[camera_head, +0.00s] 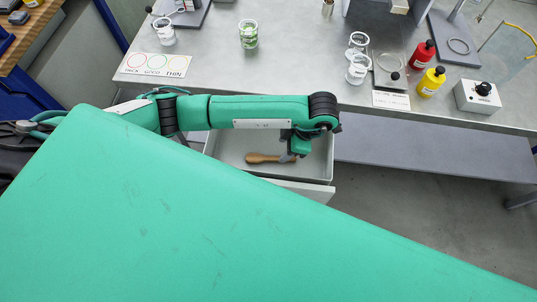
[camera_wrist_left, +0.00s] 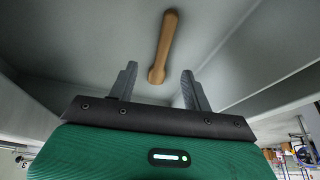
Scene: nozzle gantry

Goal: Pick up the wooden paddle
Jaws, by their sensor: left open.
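The wooden paddle (camera_head: 264,158) lies in an open grey drawer (camera_head: 321,158) below the table edge. In the left wrist view the brown paddle (camera_wrist_left: 164,45) lies on the drawer floor, its near end in line with the gap between my fingers. My left gripper (camera_head: 290,157) reaches down into the drawer at the paddle's right end. In the left wrist view the left gripper (camera_wrist_left: 158,80) is open, with one finger on each side of the gap and nothing held. Part of the drawer is hidden by my green body. My right gripper is not in view.
The metal table (camera_head: 290,60) carries several cups, a card with three circles (camera_head: 154,65), a red bottle (camera_head: 422,55), a yellow bottle (camera_head: 431,82) and a grey box with a black knob (camera_head: 478,97). Drawer walls stand close around the left gripper.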

